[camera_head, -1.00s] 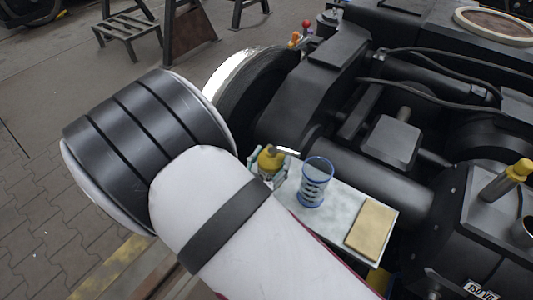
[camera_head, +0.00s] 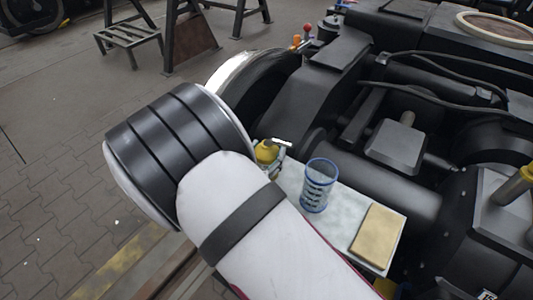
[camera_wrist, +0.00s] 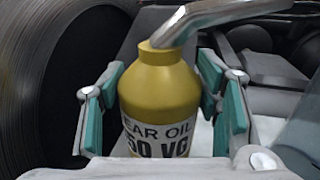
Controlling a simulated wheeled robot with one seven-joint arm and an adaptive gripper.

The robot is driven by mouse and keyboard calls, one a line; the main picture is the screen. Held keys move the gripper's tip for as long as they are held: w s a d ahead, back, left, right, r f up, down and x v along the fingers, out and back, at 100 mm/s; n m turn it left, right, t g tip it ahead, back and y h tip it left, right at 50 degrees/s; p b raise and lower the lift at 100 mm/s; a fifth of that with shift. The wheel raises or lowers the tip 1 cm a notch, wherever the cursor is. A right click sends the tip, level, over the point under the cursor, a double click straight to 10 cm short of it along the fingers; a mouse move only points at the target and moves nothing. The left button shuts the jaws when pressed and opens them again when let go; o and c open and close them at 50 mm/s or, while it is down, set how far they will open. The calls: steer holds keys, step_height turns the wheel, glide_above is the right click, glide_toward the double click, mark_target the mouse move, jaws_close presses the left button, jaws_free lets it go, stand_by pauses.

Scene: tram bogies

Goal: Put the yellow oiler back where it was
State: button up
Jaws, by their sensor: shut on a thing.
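The yellow oiler (camera_head: 267,151) is a small bottle with a metal spout, upright at the far left end of the pale tray (camera_head: 338,225). In the wrist view the oiler (camera_wrist: 160,92) shows a "GEAR OIL" label and its spout points to the upper right. My gripper (camera_wrist: 160,108) is shut on the oiler, with teal pads on both sides of its body. In the head view my arm hides much of the gripper and the oiler's lower part. I cannot tell whether the oiler's base touches the tray.
A clear blue-rimmed cup (camera_head: 319,185) stands on the tray, right of the oiler. A tan block (camera_head: 378,234) lies at the tray's near right end. The dark bogie frame and a wheel (camera_head: 248,80) lie close behind. Part of the tray between cup and block is bare.

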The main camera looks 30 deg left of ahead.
steer(key=o, duration=1.5)
steer(key=shift+f, duration=0.15)
steer(key=shift+s+r, duration=0.2)
steer(key=shift+s, duration=0.1)
steer(key=s+p, duration=0.1)
steer(key=s, duration=0.2)
steer(key=s+d+p, duration=0.1)
steer(key=s, duration=0.3)
steer(key=s+p, duration=0.1)
steer(key=s, duration=0.3)
steer(key=shift+s+d, duration=0.15)
steer(key=shift+d, duration=0.25)
